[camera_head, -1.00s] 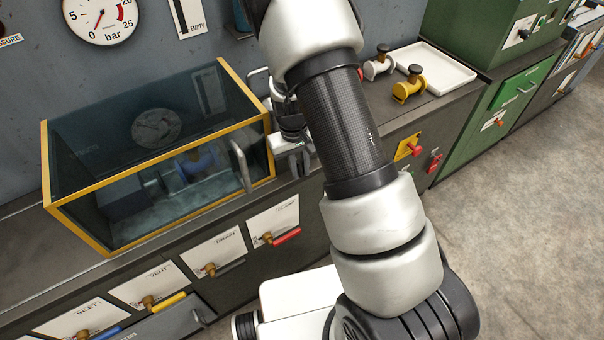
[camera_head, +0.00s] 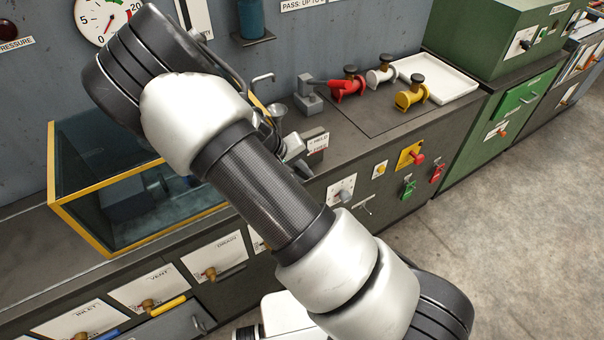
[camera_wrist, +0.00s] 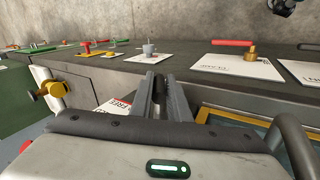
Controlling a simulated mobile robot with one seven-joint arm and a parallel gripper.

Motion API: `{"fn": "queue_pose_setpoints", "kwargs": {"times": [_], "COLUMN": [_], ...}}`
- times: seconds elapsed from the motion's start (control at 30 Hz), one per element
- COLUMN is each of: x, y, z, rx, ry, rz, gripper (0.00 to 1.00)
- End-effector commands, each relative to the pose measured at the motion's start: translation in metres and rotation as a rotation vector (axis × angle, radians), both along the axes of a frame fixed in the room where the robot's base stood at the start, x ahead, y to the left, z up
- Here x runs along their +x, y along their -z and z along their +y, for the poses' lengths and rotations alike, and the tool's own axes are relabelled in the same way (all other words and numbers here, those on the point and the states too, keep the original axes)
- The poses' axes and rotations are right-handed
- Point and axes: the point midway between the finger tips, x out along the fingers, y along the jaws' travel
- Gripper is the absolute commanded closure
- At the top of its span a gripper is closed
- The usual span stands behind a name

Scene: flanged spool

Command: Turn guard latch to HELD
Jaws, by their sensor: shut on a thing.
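The guard is a glass box with a yellow frame (camera_head: 78,222) on the bench at the left in the head view. Its yellow frame (camera_wrist: 232,118) and a grey handle (camera_wrist: 296,145) show at the right in the wrist view. The white latch label (camera_head: 318,143) reads HELD in the head view. Part of the label (camera_wrist: 118,106), with FREE on it, shows left of my fingers in the wrist view. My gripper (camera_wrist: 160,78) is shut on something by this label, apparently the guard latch. The fingers hide the latch itself and its exact angle.
Red (camera_head: 347,86), white (camera_head: 381,70) and yellow (camera_head: 411,95) flanged spools stand on the bench by a white tray (camera_head: 438,76). A grey knob (camera_wrist: 149,50) sits beyond my fingers. Several valve levers line the bench front. The floor at the right is clear.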

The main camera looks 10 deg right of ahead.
Motion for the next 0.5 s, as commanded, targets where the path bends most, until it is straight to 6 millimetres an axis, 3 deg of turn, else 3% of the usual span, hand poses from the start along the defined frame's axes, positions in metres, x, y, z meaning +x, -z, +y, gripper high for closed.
{"fn": "queue_pose_setpoints", "kwargs": {"times": [0.3, 0.33, 0.4, 0.5], "x": [0.0005, 0.0005, 0.0004, 0.0003], "y": [-0.0006, -0.0006, -0.0006, -0.0004], "z": [-0.0005, -0.0005, -0.0005, -0.0003], "rx": [0.000, 0.000, 0.001, 0.000], "ry": [0.004, 0.004, 0.004, 0.003], "rz": [-0.003, -0.003, -0.003, -0.001], "gripper": [1.00, 0.81, 0.69, 0.66]}}
